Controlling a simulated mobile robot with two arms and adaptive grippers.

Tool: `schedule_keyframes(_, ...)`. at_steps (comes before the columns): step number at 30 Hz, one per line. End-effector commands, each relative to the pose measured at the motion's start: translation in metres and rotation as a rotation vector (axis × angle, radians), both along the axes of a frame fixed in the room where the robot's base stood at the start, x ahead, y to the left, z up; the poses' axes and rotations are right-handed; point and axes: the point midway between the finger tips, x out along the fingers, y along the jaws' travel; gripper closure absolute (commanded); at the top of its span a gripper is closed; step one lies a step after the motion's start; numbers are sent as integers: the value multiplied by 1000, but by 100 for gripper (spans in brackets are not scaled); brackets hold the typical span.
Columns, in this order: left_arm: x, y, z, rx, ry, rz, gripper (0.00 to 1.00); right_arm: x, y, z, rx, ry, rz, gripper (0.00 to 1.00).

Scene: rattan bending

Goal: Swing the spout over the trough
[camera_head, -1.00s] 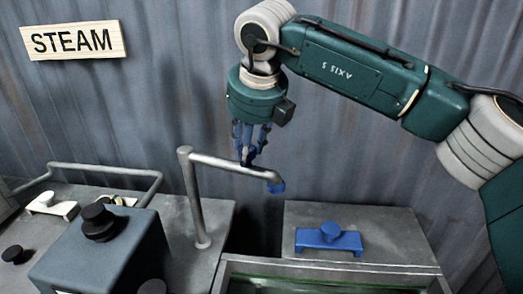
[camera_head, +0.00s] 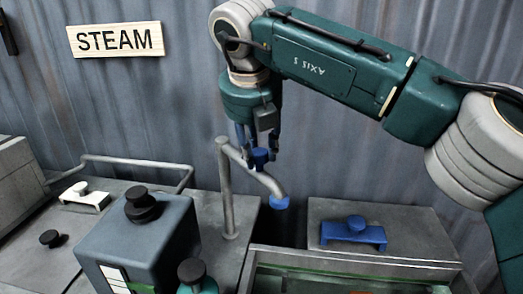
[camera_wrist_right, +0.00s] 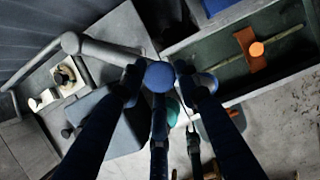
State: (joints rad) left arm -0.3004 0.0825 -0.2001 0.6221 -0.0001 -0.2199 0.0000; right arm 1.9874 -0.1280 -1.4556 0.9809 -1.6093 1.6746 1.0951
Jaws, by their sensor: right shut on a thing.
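The spout (camera_head: 262,178) is a grey pipe arm on an upright post (camera_head: 228,200), with a blue tip (camera_head: 280,203) pointing down. The arm reaches from the post toward the right and the front. My right gripper (camera_head: 257,158) is shut on the blue knob (camera_wrist_right: 160,76) on top of the spout arm; its fingers stand around the knob in the right wrist view (camera_wrist_right: 158,85). The trough (camera_head: 365,264) has grey walls and a greenish inside, at the lower right. My left gripper is not in view.
A blue handle block (camera_head: 352,232) sits on the grey bench behind the trough. A dark box (camera_head: 140,245) with a black knob stands left of the trough. A pipe rail (camera_head: 135,163) runs at the left back. An orange piece (camera_wrist_right: 251,52) lies in the trough.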

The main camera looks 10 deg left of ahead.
Motion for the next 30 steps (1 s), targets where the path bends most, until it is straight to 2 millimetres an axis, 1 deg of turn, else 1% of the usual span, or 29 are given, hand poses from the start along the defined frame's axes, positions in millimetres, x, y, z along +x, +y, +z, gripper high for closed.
schedule_keyframes(1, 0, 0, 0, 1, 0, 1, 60, 2, 1, 5, 6, -11, -3, 100)
schedule_keyframes(9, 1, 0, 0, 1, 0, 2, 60, 3, 0, 5, 7, -13, -4, 100)
schedule_keyframes(10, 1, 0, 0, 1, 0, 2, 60, 3, 0, 5, 7, -12, -4, 63)
schedule_keyframes(12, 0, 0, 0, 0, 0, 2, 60, 2, 0, 4, 7, -11, -4, 50)
schedule_keyframes(20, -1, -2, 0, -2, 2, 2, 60, 1, 0, 2, 3, -6, -2, 50)
schedule_keyframes(23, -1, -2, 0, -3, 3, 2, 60, 0, 0, 6, 3, -6, -1, 50)
schedule_keyframes(26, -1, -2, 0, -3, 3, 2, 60, -5, 1, 17, 4, -8, -1, 50)
schedule_keyframes(30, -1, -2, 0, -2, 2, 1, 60, -15, 1, 44, 4, -10, -2, 50)
